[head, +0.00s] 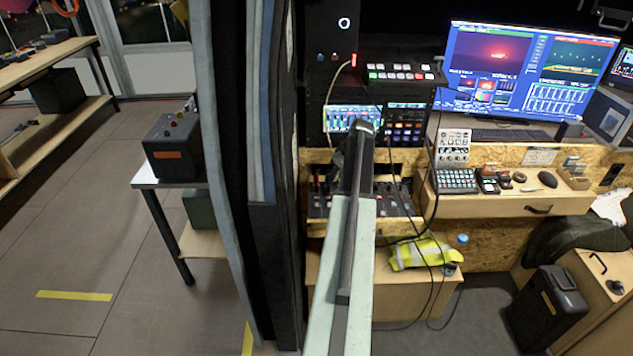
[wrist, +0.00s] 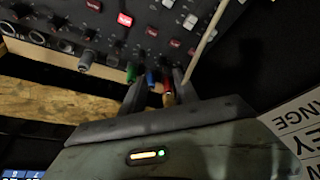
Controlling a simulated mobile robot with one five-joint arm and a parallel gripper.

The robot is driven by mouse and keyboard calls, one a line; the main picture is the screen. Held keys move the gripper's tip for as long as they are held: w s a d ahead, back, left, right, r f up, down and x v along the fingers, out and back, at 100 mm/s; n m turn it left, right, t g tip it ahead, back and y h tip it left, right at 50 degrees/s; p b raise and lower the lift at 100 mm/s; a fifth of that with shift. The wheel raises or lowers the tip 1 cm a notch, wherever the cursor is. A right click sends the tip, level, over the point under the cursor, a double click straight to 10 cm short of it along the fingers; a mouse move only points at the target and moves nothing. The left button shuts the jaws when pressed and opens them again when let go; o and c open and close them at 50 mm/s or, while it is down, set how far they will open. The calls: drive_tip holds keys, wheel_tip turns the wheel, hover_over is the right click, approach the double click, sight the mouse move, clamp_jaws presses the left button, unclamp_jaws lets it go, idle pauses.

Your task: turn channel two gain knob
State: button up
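A dark control panel (wrist: 100,25) with rows of knobs and lit buttons fills the top of the wrist view. Along its lower edge are a green knob (wrist: 131,72), a blue one (wrist: 150,77) and a red-orange one (wrist: 168,93). I cannot read which is channel two gain. My gripper (wrist: 156,80) is open, its fingers apart, with the blue and red-orange pieces showing between them. The green one is beside the left finger. I cannot tell whether either finger touches a knob. In the head view my arm hides the gripper and part of the panel (head: 319,200).
A pale cable or rod (wrist: 205,45) crosses in front of the panel. Black cables (head: 437,200) hang right of my arm. A wooden desk (head: 480,204) with a keypad (head: 456,180) stands right. The van's door edge (head: 275,260) is close on the left.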

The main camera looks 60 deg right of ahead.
sight(329, 186)
drive_tip(key=b+x, duration=0.7)
drive_tip(key=x, duration=0.1)
drive_tip(key=shift+w+a, duration=0.25)
drive_tip(key=shift+w, duration=0.05)
drive_tip(key=shift+r, duration=0.1)
drive_tip(key=shift+c, duration=0.4)
clamp_jaws()
